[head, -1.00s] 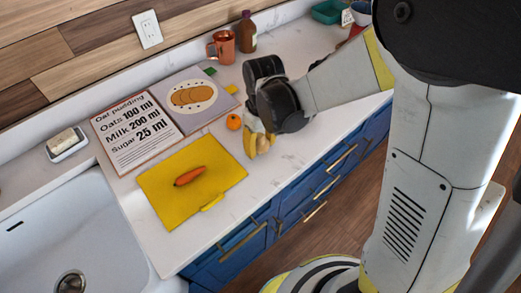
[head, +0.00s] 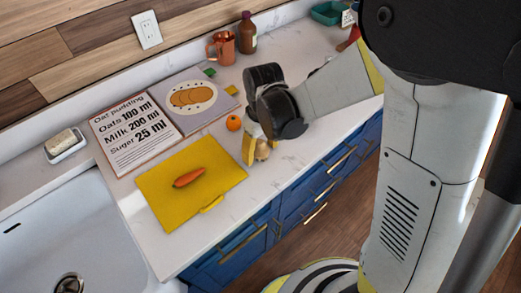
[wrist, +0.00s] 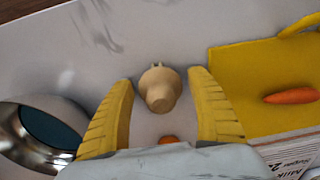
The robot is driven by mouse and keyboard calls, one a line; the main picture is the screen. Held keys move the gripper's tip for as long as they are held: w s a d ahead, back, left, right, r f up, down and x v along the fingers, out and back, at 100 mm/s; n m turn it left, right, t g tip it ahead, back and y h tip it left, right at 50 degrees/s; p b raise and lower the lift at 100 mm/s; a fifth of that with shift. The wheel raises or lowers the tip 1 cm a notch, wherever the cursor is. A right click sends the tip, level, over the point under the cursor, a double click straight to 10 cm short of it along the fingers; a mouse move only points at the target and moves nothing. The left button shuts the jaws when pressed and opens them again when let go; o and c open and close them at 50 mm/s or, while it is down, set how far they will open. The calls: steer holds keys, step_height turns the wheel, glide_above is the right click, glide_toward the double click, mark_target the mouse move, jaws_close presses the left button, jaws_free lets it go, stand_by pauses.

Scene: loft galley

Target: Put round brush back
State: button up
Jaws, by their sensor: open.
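The round brush (wrist: 160,88), a small beige piece with a rounded knob, stands on the white counter between my gripper's fingers in the wrist view. Gaps show on both sides of it, so the fingers appear not to touch it. In the head view only a pale part of the brush (head: 262,150) shows beside the yellow fingers. My gripper (wrist: 161,80) is open, its yellow fingers on either side of the brush. In the head view my gripper (head: 255,150) is low at the counter's front part, right of the yellow cutting board (head: 155,185). The brush's underside is hidden.
A carrot (head: 189,177) lies on the board. An orange (head: 233,123) sits close behind my gripper. A metal round vessel (wrist: 40,135) stands left in the wrist view. A copper mug (head: 221,48), brown bottle (head: 246,33) and recipe board (head: 133,133) are farther back.

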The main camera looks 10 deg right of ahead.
mark_target(262, 142)
step_height(262, 142, up, 12)
steer(key=p, duration=0.3)
steer(key=shift+d, duration=0.15)
steer(key=s+d+r+m+t, duration=0.6)
steer(key=s+d+r, duration=0.3)
steer(key=d, duration=0.4)
steer(key=shift+s+r+m+t, duration=0.2)
steer(key=shift+s+m+t, duration=0.2)
steer(key=shift+s+t, duration=0.35)
